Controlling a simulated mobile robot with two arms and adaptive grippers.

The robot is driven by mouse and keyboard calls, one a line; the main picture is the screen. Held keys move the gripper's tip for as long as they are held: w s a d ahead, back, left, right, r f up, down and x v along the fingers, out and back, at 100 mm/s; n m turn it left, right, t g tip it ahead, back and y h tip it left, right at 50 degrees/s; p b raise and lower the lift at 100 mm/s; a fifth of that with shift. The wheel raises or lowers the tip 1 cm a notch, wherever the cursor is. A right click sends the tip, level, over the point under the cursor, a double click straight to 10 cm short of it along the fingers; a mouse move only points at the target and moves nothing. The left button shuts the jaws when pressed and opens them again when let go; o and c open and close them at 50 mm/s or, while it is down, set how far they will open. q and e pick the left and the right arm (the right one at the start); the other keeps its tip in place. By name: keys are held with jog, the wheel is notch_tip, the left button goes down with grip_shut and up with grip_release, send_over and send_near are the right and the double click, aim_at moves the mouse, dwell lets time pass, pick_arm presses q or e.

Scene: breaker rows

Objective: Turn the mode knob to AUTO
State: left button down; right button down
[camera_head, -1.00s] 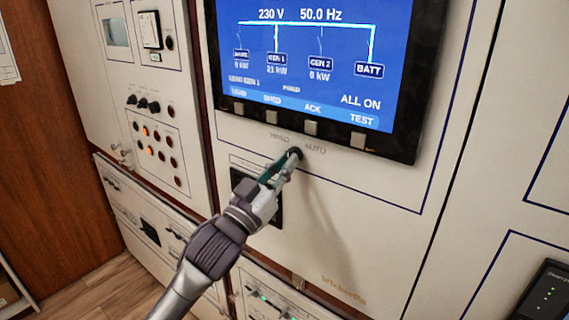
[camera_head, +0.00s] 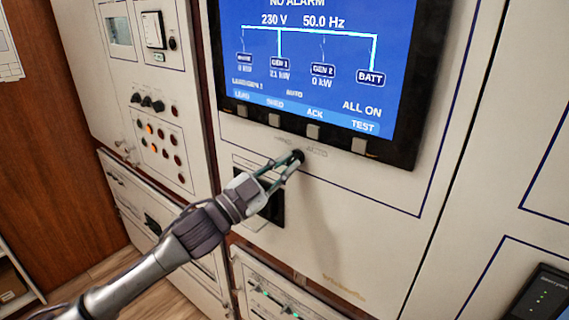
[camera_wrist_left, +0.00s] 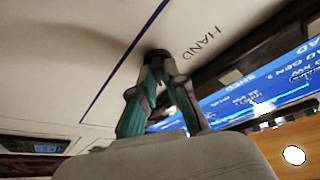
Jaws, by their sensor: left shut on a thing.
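The mode knob (camera_head: 297,156) is a small black knob on the cream panel below the screen, between the HAND and AUTO labels. My left gripper (camera_head: 293,163) is shut on it, with its green-padded fingers on either side. In the left wrist view the fingers (camera_wrist_left: 162,78) meet the dark knob (camera_wrist_left: 157,56), and the HAND label (camera_wrist_left: 202,43) is beside it. The fingers hide the knob's pointer. The screen (camera_head: 310,65) shows AUTO in small text above its bottom row. My right gripper is not in view.
A row of square buttons (camera_head: 313,131) lies along the screen's lower bezel, just above the knob. A dark recessed panel (camera_head: 272,206) sits below left, behind my gripper. The cream panel to the right of the knob is bare.

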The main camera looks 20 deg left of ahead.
pick_arm(q)
jog(key=shift+r, duration=0.3)
jog(key=c, duration=1.3)
grip_release()
jog(key=shift+w, duration=0.1)
jog(key=shift+o, duration=0.5)
jog(key=shift+f, duration=0.3)
jog(key=shift+s+a+f, duration=0.2)
jog(key=shift+s+f, duration=0.05)
jog(key=shift+s, duration=0.1)
jog(key=v, duration=1.1)
jog(key=shift+r, duration=0.2)
